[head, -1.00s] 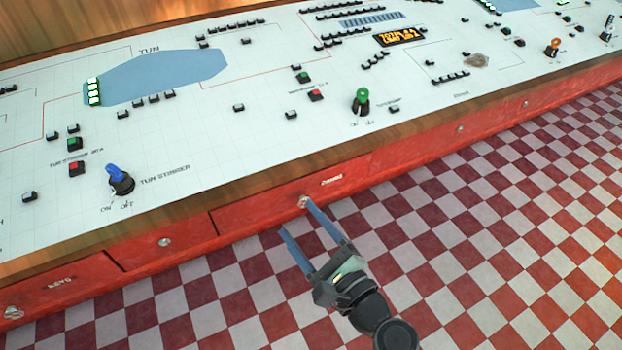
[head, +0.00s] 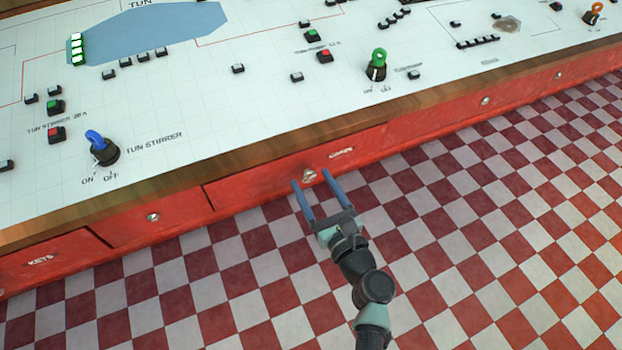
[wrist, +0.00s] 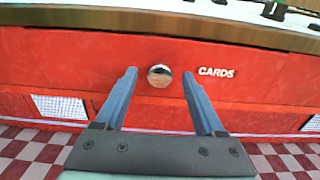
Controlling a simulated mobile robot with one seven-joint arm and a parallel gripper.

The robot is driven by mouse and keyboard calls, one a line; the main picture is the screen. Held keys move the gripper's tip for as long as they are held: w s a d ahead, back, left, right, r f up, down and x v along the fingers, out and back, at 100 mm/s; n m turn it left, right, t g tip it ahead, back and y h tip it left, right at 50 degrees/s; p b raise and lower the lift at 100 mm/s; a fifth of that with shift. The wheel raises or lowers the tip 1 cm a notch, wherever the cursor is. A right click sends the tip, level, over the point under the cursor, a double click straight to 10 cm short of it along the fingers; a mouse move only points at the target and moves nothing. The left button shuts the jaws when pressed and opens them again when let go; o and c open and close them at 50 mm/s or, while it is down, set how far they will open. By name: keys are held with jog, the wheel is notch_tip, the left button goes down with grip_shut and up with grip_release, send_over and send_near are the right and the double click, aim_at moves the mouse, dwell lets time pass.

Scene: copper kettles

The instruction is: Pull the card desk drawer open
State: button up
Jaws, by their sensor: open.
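The card desk drawer (head: 268,187) is a red front under the wooden desk edge, and it looks closed. Its white label reads CARDS in the wrist view (wrist: 216,72). A round metal knob (head: 309,175) sits on the drawer front, and it also shows in the wrist view (wrist: 159,76). My gripper (head: 309,177) is open, with its two blue fingers pointing at the drawer. In the wrist view the knob appears between the two fingertips, a little nearer the left-right middle. I cannot tell whether the fingertips reach past the knob; no contact shows.
The white control desk (head: 210,110) carries switches, with a blue lever (head: 99,145) and a green lever (head: 377,63). Other red drawers, one labelled KEYS (head: 40,262), line the front. The checkered floor (head: 480,230) before the desk is clear.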

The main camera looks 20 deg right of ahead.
jog(key=shift+w, duration=0.95)
jog(key=shift+c, duration=0.3)
grip_shut()
dwell(0.5)
